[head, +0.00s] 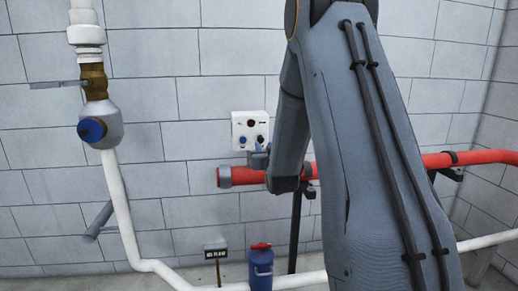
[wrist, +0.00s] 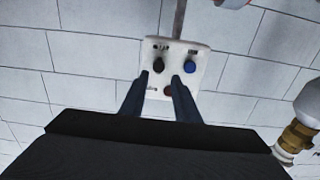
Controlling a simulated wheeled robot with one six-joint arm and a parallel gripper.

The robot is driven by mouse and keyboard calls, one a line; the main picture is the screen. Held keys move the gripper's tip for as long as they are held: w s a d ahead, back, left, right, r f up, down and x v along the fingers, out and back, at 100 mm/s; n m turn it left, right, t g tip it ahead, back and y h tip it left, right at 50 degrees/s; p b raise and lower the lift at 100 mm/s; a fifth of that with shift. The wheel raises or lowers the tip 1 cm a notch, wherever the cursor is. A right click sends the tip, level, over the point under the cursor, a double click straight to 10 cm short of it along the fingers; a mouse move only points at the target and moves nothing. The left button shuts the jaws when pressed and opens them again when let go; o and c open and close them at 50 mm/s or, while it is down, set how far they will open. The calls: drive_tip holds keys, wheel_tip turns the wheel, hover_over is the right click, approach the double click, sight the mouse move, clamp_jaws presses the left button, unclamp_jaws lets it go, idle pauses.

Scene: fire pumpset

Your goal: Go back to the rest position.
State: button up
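My gripper (wrist: 159,77) is open, with its two dark fingers apart and nothing visible between them. It points at a white control box (wrist: 187,55) on the block wall. In the wrist view a black knob (wrist: 158,65) is just beyond the left fingertip and a blue knob (wrist: 190,67) is by the right one. A dark red button (wrist: 169,90) shows between the fingers. In the head view my gripper (head: 258,159) is at the lower edge of the control box (head: 250,124), partly hidden by my arm. I cannot tell whether it touches the box.
A red pipe (head: 470,158) runs along the wall behind my arm. At the left are a white pipe (head: 124,215) and a brass valve (head: 95,82) with a blue cap (head: 92,130). A blue cylinder (head: 261,270) with a red top and a small sign (head: 216,250) stand low down.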

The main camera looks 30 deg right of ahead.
drive_tip(key=s+a+f+n+g+y, duration=0.2)
drive_tip(key=s+a+f+g+y, duration=0.2)
drive_tip(key=s+a+f+g, duration=0.9)
drive_tip(key=s+a, duration=0.2)
drive_tip(key=s, duration=0.5)
drive_tip(key=s+a+n+g, duration=0.1)
drive_tip(key=s+a+g, duration=0.1)
drive_tip(key=s, duration=0.7)
drive_tip(key=s+a+f+g+y, duration=0.1)
drive_tip(key=s+a, duration=0.3)
drive_tip(key=s, duration=0.5)
drive_tip(key=shift+a+f+g, duration=0.2)
drive_tip(key=shift+f+g, duration=0.1)
drive_tip(key=shift+g, duration=0.2)
